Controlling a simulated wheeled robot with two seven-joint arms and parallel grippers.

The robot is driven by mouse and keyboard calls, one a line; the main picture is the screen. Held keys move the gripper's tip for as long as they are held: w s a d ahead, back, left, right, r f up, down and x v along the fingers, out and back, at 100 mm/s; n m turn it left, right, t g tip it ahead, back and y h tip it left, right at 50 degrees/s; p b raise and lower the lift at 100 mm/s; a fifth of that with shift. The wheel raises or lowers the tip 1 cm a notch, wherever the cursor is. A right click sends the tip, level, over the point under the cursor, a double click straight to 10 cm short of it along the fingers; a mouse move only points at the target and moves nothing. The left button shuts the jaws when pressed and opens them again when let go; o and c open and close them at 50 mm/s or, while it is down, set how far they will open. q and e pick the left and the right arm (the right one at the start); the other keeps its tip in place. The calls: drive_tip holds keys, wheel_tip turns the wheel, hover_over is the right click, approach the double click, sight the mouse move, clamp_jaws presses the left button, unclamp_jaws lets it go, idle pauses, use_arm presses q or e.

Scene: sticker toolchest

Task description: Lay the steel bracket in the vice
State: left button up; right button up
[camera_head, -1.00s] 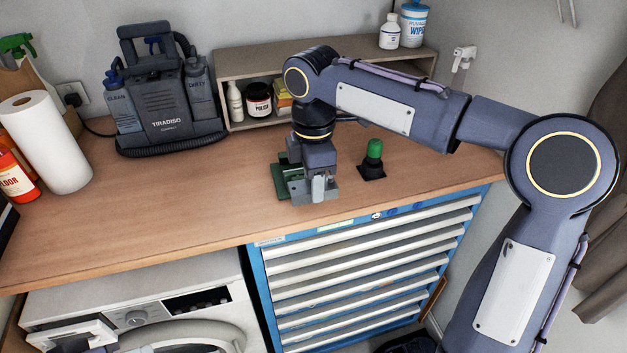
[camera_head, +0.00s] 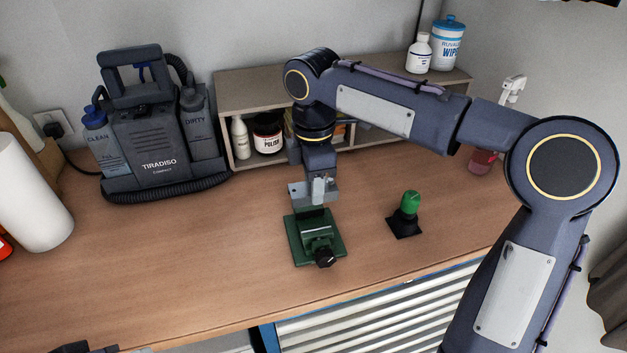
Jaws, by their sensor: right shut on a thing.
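My right gripper (camera_head: 318,182) is shut on the steel bracket (camera_head: 298,191), a small grey plate that shows beside and below the fingers. The green vice (camera_head: 335,247) stands on the wooden bench with its black knob (camera_head: 325,258) toward the front. In the picture the bracket is just above the back of the vice. I cannot tell how high it is over the vice or whether they touch. The arm and fingers hide part of the bracket. My left gripper does not show; only small bits of my left arm appear at the bottom left edge.
A green-topped piece on a black base (camera_head: 408,220) stands right of the vice. A low shelf (camera_head: 228,92) with bottles and jars runs along the wall behind my right arm. A dark cleaning machine (camera_head: 150,140) stands at the back left. The bench (camera_head: 190,265) left of the vice is clear.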

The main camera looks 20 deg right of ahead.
drive_tip(key=shift+w+p, duration=0.1)
drive_tip(key=shift+p, duration=0.2)
drive_tip(key=shift+f+b, duration=0.45)
drive_tip(key=shift+f, duration=0.1)
drive_tip(key=shift+f+b, duration=0.95)
drive_tip(key=shift+f, duration=0.8)
drive_tip(key=shift+p, duration=0.45)
drive_tip(key=shift+f+b, duration=1)
drive_tip(key=shift+f, duration=0.55)
drive_tip(key=o, duration=1.1)
drive_tip(key=shift+r, duration=0.15)
